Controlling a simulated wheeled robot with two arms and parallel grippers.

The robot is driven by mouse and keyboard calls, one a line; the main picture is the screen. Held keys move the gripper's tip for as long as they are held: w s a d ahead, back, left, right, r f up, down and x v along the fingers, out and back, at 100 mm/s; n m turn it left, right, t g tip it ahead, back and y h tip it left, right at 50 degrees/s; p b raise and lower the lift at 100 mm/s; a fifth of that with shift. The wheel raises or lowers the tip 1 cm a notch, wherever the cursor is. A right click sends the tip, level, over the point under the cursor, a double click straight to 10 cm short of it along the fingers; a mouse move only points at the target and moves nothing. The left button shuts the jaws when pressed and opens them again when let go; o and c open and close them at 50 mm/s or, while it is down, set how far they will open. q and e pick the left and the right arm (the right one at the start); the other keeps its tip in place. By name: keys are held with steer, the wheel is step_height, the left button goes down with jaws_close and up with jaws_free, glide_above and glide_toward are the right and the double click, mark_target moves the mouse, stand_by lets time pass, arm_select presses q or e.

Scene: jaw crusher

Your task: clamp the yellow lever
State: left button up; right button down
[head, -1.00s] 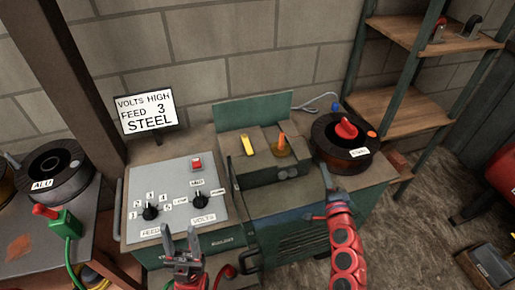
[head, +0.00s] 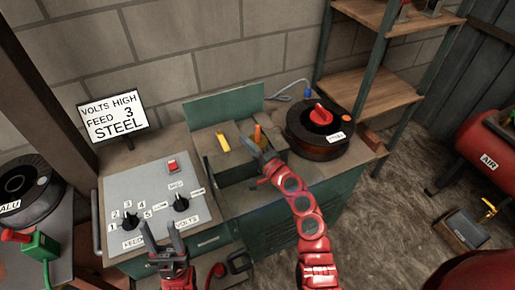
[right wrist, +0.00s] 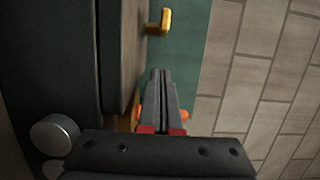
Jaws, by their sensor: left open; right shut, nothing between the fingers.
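The yellow lever (head: 223,142) stands up from the top of the green and brown machine box (head: 238,168), left of an orange lever (head: 258,135). It also shows in the right wrist view as a yellow hook shape (right wrist: 160,22), ahead of my fingertips and apart from them. My right gripper (head: 249,146) is shut and empty over the box, right of the yellow lever and close to the orange one. Its closed fingers (right wrist: 162,74) partly cover an orange part in the wrist view. My left gripper (head: 162,235) is open and empty in front of the control panel.
The grey control panel (head: 150,205) with two black knobs and a red switch lies left of the box. A dark spool (head: 315,148) with a red knob stands right of it. A sign (head: 112,115) reads VOLTS HIGH, FEED 3, STEEL. A green plate rises behind the levers.

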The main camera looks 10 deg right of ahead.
mark_target(236, 146)
steer(key=a, duration=0.1)
steer(key=s+a+p, duration=0.1)
steer(key=a, duration=0.1)
steer(key=shift+s, duration=0.2)
steer(key=shift+a+f, duration=0.1)
steer(key=shift+s+a+r+m+t+h+p, duration=0.25)
steer(key=shift+a+m+t+h+p, duration=0.2)
steer(key=shift+h+p, duration=0.4)
steer(key=shift+s+a+m, duration=0.1)
steer(key=shift+m, duration=0.25)
steer(key=shift+s+a+f+h, duration=0.2)
steer(key=shift+s+a+h, duration=0.05)
steer(key=shift+a, duration=0.05)
